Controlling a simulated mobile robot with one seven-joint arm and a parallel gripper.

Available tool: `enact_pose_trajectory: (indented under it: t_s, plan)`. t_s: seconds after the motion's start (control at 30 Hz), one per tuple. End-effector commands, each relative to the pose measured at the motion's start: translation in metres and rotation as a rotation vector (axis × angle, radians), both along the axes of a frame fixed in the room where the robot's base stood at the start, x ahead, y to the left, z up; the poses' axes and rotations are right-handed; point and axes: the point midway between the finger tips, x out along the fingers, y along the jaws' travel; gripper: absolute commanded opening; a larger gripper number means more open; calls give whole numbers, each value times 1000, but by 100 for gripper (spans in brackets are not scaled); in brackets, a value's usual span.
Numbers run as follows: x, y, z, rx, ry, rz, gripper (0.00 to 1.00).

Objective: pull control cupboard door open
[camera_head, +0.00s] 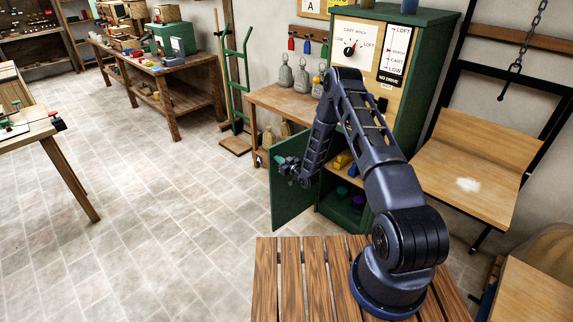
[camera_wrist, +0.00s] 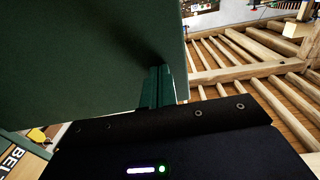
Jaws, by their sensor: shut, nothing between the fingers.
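The green control cupboard (camera_head: 421,70) stands against the back wall, with a dial panel above and an open lower compartment. Its lower door (camera_head: 288,208) stands swung out to the left, well away from the opening. Yellow and dark round things show inside. My gripper (camera_head: 281,162) is at the upper part of the door, shut with nothing between its fingers. In the wrist view the door (camera_wrist: 85,55) fills the upper left, close by the fingers (camera_wrist: 155,88). I cannot tell whether the fingers touch it. The door's handle is not clear in either view.
A wooden bench (camera_head: 268,97) with grey weights stands left of the cupboard, a green hand truck (camera_head: 237,80) beyond it. A hinged wooden board (camera_head: 465,170) is to the right. Slatted planks (camera_head: 290,285) lie under my arm. The tiled floor left of the door is clear.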

Motion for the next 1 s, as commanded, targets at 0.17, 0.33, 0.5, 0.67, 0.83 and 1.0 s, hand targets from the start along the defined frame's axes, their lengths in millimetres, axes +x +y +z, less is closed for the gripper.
enact_pose_trajectory:
  t_s: [0.17,0.33,0.5,0.67,0.83,1.0]
  plan:
    - [21,20,-1,-1,1,-2,0]
    - [24,24,0,0,1,-2,0]
    - [24,23,0,-1,1,-1,0]
    - [22,22,0,-1,2,-1,0]
    - [6,13,-1,-1,4,-1,0]
    - [-22,-4,-1,0,5,-3,0]
